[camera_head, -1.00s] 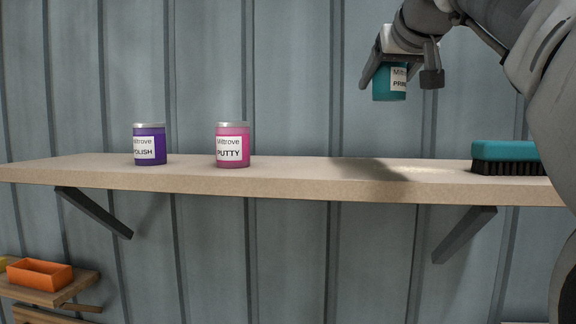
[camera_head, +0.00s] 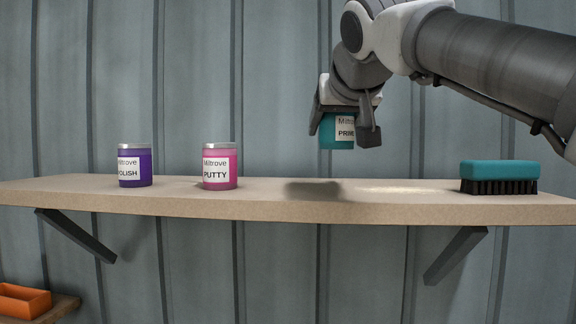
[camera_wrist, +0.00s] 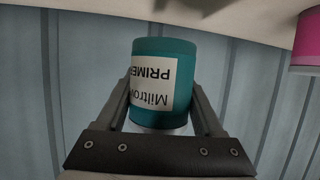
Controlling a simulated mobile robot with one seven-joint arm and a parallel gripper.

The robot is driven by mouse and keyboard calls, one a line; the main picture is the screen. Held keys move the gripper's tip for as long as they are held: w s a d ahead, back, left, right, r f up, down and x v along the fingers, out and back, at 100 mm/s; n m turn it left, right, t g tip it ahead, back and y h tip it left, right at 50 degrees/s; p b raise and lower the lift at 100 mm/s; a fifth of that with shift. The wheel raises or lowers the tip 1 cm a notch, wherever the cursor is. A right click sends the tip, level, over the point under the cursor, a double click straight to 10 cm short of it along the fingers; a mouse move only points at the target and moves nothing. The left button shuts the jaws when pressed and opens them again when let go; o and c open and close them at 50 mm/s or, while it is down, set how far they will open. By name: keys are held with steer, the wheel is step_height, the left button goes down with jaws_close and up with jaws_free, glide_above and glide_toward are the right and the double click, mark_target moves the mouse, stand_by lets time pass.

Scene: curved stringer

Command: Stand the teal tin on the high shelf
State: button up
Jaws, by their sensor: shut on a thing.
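The teal tin (camera_head: 333,134) has a white label reading "Miltrove PRIMER". My gripper (camera_head: 345,122) is shut on it from above, and the tin hangs about upright. The tin is above the high shelf (camera_head: 270,204), a pale board on dark brackets, with a clear gap beneath it. A shadow lies on the board below. In the wrist view the tin (camera_wrist: 160,85) sits between both fingers of my gripper (camera_wrist: 165,105), its label upside down.
A purple tin (camera_head: 135,167) and a pink tin (camera_head: 220,167) stand on the shelf to the left. A teal brush (camera_head: 499,177) lies at the right. The board between pink tin and brush is clear. An orange tray (camera_head: 24,301) is lower left.

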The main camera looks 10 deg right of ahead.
mark_target(316, 188)
steer(key=a+f, duration=0.2)
steer(key=a, duration=0.1)
steer(key=shift+s+a, duration=0.15)
steer(key=shift+s, duration=0.25)
steer(key=shift+f, duration=2.05)
steer(key=shift+f+b, duration=0.2)
steer(key=shift+b, duration=0.15)
steer(key=o, duration=1.5)
steer(key=shift+r, duration=0.1)
steer(key=shift+r+p, duration=0.2)
steer(key=shift+p, duration=0.1)
steer(key=b+v, duration=0.3)
steer(key=v, duration=0.9)
steer(key=shift+f, duration=0.1)
